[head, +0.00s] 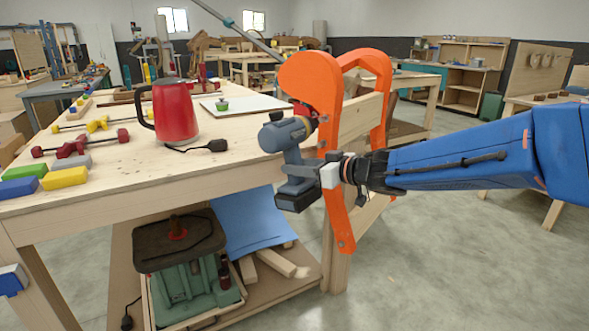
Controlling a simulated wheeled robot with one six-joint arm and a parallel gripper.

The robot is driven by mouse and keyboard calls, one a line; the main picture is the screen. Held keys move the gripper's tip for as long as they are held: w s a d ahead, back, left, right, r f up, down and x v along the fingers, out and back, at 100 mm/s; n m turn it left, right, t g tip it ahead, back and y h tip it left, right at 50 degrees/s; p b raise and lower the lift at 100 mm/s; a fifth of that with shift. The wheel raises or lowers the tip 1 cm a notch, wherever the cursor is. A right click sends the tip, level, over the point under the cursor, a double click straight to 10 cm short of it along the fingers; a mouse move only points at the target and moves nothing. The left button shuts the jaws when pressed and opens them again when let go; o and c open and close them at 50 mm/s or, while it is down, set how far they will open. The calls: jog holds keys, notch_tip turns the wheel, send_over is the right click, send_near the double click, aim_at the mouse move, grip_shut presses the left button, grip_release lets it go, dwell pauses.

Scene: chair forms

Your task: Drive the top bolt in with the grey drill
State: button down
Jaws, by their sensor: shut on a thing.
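A grey-blue drill (287,135) is upright, its battery base (298,196) at the bottom and its nose toward the orange chair form (310,82). My gripper (322,175) is shut on the drill's handle, coming in from the right. The drill's nose is at the upper part of the near orange piece; I cannot tell whether it touches a bolt. A small bolt head (322,145) shows just below the nose, and another (340,244) shows low on the leg. The top bolt is not clearly visible, perhaps hidden by the drill.
A green machine (190,280) and wood offcuts lie on the shelf below. A second orange piece (376,66) stands behind. Floor at the lower right is clear.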

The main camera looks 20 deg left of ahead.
jog(key=shift+w+d+r, duration=0.15)
jog(key=shift+w+r, duration=0.05)
jog(key=shift+w, duration=0.2)
dwell(0.6)
